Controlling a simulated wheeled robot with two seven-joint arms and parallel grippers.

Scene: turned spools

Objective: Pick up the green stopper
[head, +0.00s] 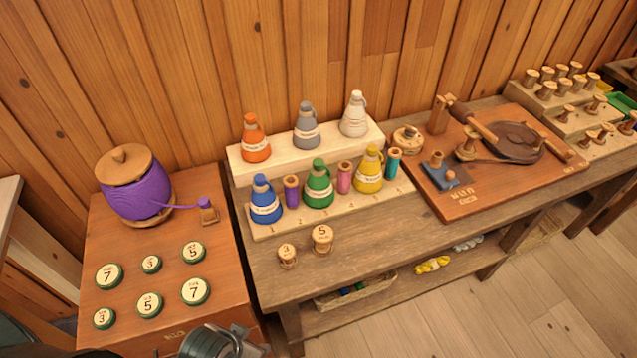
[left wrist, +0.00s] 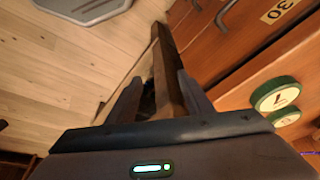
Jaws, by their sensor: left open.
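A green conical bottle-shaped piece (head: 319,187) with a rounded top stands upright in the front row of the pale stepped rack (head: 290,222), between a purple and a pink cylinder. I cannot tell whether its top is a separate stopper. Several round green-rimmed numbered pieces (head: 149,305) lie on the left cabinet, and two show in the left wrist view (left wrist: 275,94). My left gripper (left wrist: 155,88) is open and empty, beside the cabinet's drawer front and above the floor. Its fingers are not clear in the head view. My right gripper is not in view.
Blue (head: 265,203) and yellow (head: 368,172) bottle-shaped pieces flank the green one. Orange, grey and white ones stand behind. Two numbered wooden spools (head: 322,239) stand in front of the rack. A purple pot (head: 135,195) sits on the cabinet (head: 225,270).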

